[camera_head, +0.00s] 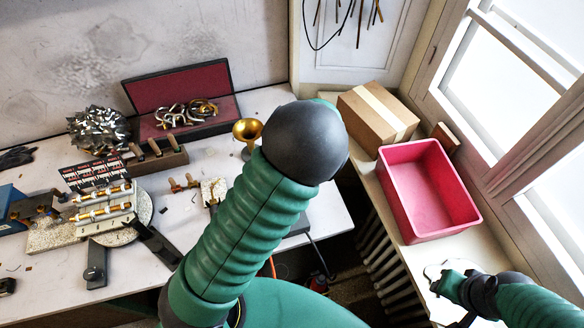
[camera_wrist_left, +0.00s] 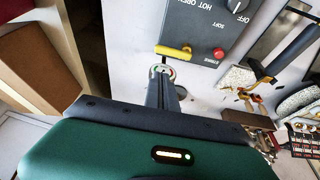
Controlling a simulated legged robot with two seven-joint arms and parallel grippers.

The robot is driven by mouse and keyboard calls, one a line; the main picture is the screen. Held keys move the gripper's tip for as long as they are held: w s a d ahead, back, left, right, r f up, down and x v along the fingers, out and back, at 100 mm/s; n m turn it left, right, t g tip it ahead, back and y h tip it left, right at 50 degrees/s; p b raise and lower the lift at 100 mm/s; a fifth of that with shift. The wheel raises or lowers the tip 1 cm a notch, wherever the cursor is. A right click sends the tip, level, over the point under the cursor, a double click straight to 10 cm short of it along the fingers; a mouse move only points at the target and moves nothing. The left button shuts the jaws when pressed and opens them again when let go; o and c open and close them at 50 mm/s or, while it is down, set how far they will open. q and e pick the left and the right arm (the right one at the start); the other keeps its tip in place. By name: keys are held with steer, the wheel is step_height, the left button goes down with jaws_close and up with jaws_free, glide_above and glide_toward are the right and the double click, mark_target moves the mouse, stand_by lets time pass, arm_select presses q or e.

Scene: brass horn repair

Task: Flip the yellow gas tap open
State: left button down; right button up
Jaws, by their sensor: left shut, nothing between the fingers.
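The yellow gas tap (camera_wrist_left: 173,51) shows in the left wrist view as a short yellow bar. It lies roughly crosswise in the picture along the lower left edge of a dark grey panel (camera_wrist_left: 205,30). My left gripper (camera_wrist_left: 162,74) is shut and empty, its fingertips just below the tap in the picture. I cannot tell whether they touch it. A small round part with a coloured ring shows around the fingertips. In the head view the tap, panel and left gripper are hidden behind my green arm. My right gripper (camera_head: 447,275) is at the lower right, its jaws unclear.
The panel has a red button (camera_wrist_left: 218,53) and a black knob (camera_wrist_left: 237,5). The bench holds a brass horn bell (camera_head: 247,130), an open red-lined case (camera_head: 183,88) and a hammer (camera_wrist_left: 268,78). A pink bin (camera_head: 425,190) and cardboard box (camera_head: 378,115) stand by the window.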

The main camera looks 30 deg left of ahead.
arm_select(q)
steer(key=x, duration=0.5)
steer(key=p+x, duration=0.1)
steer(key=x, duration=0.2)
steer(key=shift+w+d+f, duration=0.15)
steer(key=shift+d+f, duration=0.05)
steer(key=shift+d, duration=0.1)
steer(key=shift+a+f, duration=0.15)
steer(key=shift+f, duration=0.1)
steer(key=shift+a+f, duration=0.1)
steer(key=shift+a, duration=0.05)
arm_select(e)
steer(key=shift+d+r, duration=0.15)
steer(key=shift+r, duration=0.3)
steer(key=shift+d+f, duration=0.15)
